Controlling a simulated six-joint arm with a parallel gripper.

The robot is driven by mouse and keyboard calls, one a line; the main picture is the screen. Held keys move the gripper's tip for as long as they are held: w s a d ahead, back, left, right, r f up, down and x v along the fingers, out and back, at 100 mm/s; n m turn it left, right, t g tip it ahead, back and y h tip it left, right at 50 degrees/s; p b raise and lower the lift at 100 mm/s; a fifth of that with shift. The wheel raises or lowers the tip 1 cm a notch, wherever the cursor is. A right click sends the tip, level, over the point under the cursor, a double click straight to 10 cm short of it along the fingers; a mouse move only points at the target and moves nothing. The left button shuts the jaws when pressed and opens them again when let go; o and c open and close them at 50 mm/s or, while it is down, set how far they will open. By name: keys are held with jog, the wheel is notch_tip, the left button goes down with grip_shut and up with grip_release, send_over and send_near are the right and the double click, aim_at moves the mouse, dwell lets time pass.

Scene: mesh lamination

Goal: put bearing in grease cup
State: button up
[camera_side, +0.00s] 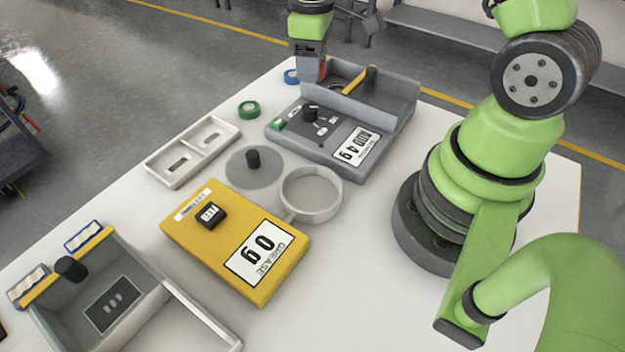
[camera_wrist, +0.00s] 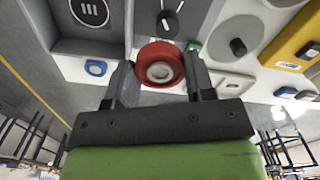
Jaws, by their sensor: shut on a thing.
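My gripper (camera_side: 313,66) is over the far end of the table, at the back left corner of the grey station. In the wrist view the fingers (camera_wrist: 161,78) are shut on a red ring-shaped bearing (camera_wrist: 160,50) with a pale centre. In the side view only a sliver of red shows beside the fingers. The grease cup, a round shallow grey cup (camera_side: 337,207), stands next to the yellow grease unit (camera_side: 190,238), whose display reads 0 g. The cup is apart from my gripper, nearer the side camera. Its visible inside looks empty.
A grey disc with a black knob (camera_side: 253,178) lies beside the cup. A green ring (camera_side: 248,110), a blue ring (camera_side: 291,76) and a two-compartment white tray (camera_side: 192,165) are nearby. The grey station (camera_side: 384,150) has raised walls. A grey bin (camera_side: 60,312) stands front left.

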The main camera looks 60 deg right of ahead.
jog(key=s+a+n, duration=0.3)
jog(key=a+n, duration=0.2)
jog(key=a, duration=0.4)
jog(key=n, duration=0.6)
send_near(311, 196)
jog(key=shift+n, duration=0.3)
jog(key=shift+f, duration=3.55)
jog(key=shift+f, duration=0.15)
jog(key=o, duration=0.6)
jog(key=shift+o, duration=0.2)
